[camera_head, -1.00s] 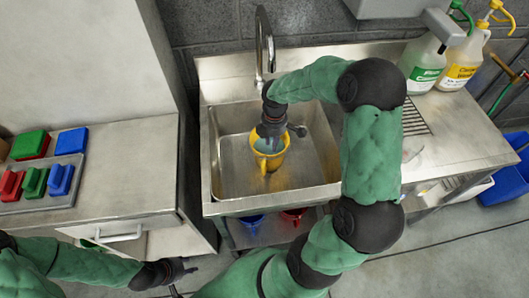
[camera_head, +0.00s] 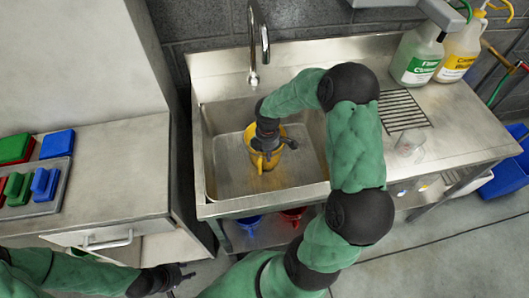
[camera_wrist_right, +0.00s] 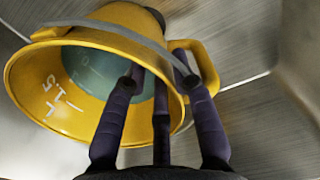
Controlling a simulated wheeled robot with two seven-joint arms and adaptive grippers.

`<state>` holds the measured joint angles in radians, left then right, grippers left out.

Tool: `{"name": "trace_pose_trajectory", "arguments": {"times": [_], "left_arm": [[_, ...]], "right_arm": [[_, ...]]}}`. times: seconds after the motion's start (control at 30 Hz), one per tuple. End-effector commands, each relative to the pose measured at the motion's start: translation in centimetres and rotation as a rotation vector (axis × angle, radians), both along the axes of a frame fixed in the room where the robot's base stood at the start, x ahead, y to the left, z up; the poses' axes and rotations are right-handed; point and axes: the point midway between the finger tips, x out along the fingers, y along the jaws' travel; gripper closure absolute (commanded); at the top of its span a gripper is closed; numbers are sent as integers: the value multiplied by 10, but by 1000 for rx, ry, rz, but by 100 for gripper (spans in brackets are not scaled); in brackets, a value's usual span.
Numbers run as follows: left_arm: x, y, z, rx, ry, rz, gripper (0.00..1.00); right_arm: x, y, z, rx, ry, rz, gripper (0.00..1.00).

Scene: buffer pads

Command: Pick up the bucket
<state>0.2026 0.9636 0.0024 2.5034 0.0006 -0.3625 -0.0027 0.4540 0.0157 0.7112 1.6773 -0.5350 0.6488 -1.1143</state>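The yellow bucket (camera_head: 273,156) stands in the metal sink basin, partly hidden by my right gripper. In the right wrist view the yellow bucket (camera_wrist_right: 40,75) shows its wide mouth, white marks inside, a teal area deeper in, a grey bail across it and a yellow handle at the right. My right gripper (camera_head: 270,146) is right at the bucket's mouth. In the wrist view its dark fingers (camera_wrist_right: 158,82) reach over the mouth toward the grey bail; whether they clamp anything is unclear. My left gripper (camera_head: 186,273) is empty, low at the left, far from the bucket, fingers slightly apart.
The sink (camera_head: 215,180) has a tall faucet (camera_head: 259,45) behind the bucket. A drainboard with a clear glass (camera_head: 411,143) and bottles (camera_head: 416,55) is at the right. Blue and red buckets sit below the sink. A cabinet with colored pads (camera_head: 45,184) is at the left.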

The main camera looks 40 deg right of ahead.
Motion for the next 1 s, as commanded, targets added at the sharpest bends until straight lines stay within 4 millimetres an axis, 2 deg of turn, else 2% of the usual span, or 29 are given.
{"name": "trace_pose_trajectory", "arguments": {"times": [0.03,0.1,0.37,0.47,0.5,1.0], "left_arm": [[0,0,-6,0,0,0,60],[0,0,-8,0,0,0,60],[0,0,-8,0,0,0,60],[0,0,-8,0,0,0,60],[0,0,-8,0,0,0,60],[0,0,-8,0,0,0,60]], "right_arm": [[-1,0,-11,1,3,0,73],[0,0,-18,1,2,0,73],[0,0,-20,0,0,-1,73],[0,0,-20,0,0,-1,99],[0,0,-20,0,0,-1,100],[-1,1,-21,2,4,1,100]]}}
